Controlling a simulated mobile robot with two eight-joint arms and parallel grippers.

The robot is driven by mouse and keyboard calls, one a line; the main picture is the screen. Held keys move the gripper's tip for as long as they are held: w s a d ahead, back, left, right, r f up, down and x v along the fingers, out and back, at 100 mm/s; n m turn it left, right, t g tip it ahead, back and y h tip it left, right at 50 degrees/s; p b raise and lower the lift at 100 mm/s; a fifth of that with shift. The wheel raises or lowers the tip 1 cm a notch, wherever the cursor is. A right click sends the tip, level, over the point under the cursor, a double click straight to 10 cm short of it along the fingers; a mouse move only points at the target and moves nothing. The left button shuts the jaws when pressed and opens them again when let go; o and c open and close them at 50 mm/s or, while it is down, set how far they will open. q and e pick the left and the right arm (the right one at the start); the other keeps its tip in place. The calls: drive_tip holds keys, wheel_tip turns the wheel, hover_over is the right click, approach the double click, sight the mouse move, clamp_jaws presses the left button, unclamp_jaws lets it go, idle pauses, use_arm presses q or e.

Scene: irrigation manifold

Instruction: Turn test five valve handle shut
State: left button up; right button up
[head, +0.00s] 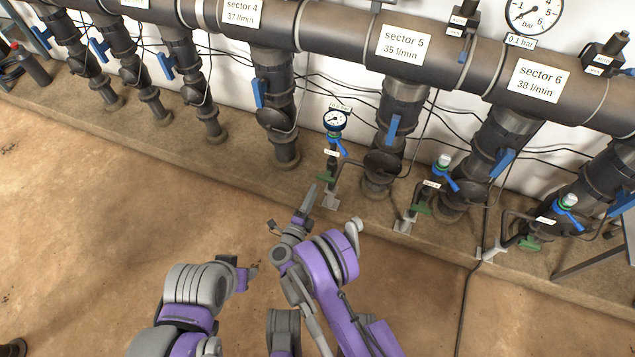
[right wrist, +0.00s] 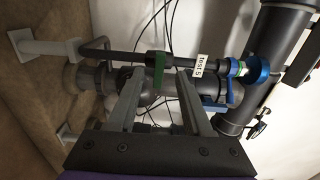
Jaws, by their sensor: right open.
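The test 5 label (right wrist: 200,67) sits on a thin dark pipe in the right wrist view. A green handle (right wrist: 158,72) lies across that pipe, and a blue lever (right wrist: 228,90) hangs beside the blue fitting at its end. In the head view the green handle (head: 326,177) is low on the thin pipe, with the blue lever (head: 338,147) under a round gauge (head: 334,120). My right gripper (head: 309,198) is open just in front of the green handle; its fingers (right wrist: 159,92) point towards it, apparently without contact. My left gripper (head: 247,278) is lower left, its jaws unclear.
Similar small valves (head: 444,162) stand to the right. Thick vertical pipes with blue levers (head: 393,129) rise behind, under the big horizontal pipe (head: 340,45). A grey foot bracket (head: 331,199) stands on the concrete ledge. The floor (head: 120,230) at left is clear.

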drive_tip(key=v, duration=0.3)
drive_tip(key=shift+w, duration=0.1)
idle(0.4)
